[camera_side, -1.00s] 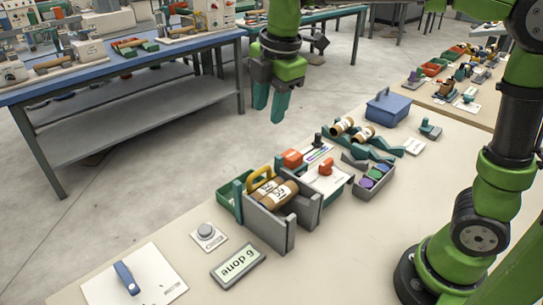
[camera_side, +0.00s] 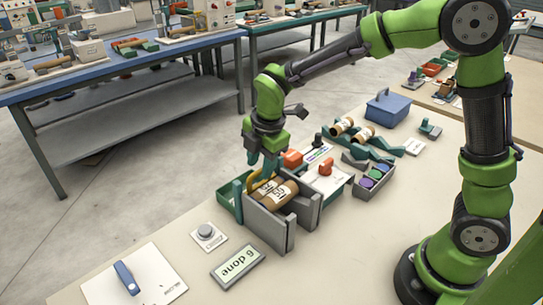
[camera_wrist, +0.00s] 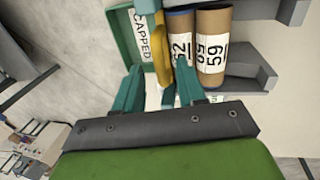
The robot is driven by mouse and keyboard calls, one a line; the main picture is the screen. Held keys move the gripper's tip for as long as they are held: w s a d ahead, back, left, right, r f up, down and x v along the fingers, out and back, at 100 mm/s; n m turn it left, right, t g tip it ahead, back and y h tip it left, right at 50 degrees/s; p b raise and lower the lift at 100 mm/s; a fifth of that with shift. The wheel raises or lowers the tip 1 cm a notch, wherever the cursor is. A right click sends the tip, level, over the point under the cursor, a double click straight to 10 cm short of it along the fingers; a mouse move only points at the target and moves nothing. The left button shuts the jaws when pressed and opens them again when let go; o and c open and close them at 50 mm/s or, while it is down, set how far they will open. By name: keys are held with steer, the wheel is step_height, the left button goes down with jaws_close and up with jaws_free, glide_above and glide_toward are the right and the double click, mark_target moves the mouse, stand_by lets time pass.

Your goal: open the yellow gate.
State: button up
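The yellow gate (camera_side: 254,180) is a curved handle-like piece at the left side of the grey holder (camera_side: 270,222), beside the brown tubes. In the wrist view the yellow gate (camera_wrist: 162,50) stands upright between a green tray and the numbered tubes. My gripper (camera_side: 261,162) is just above the gate, with teal fingers pointing down. In the wrist view my gripper (camera_wrist: 160,90) has its fingers apart, with the gate's near end in the gap. I cannot tell whether either finger touches it. The gripper partly hides the gate in the side view.
Brown tubes (camera_side: 278,193) lie in the grey holder. The green tray (camera_side: 226,198) labelled "CAPPED" in the wrist view adjoins it. An orange part (camera_side: 292,158) is close on the right. A display reading "6 done" (camera_side: 238,266) and a grey button (camera_side: 207,233) are in front.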

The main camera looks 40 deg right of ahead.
steer(key=shift+f, duration=0.5)
jaws_close()
steer(key=shift+r, duration=0.1)
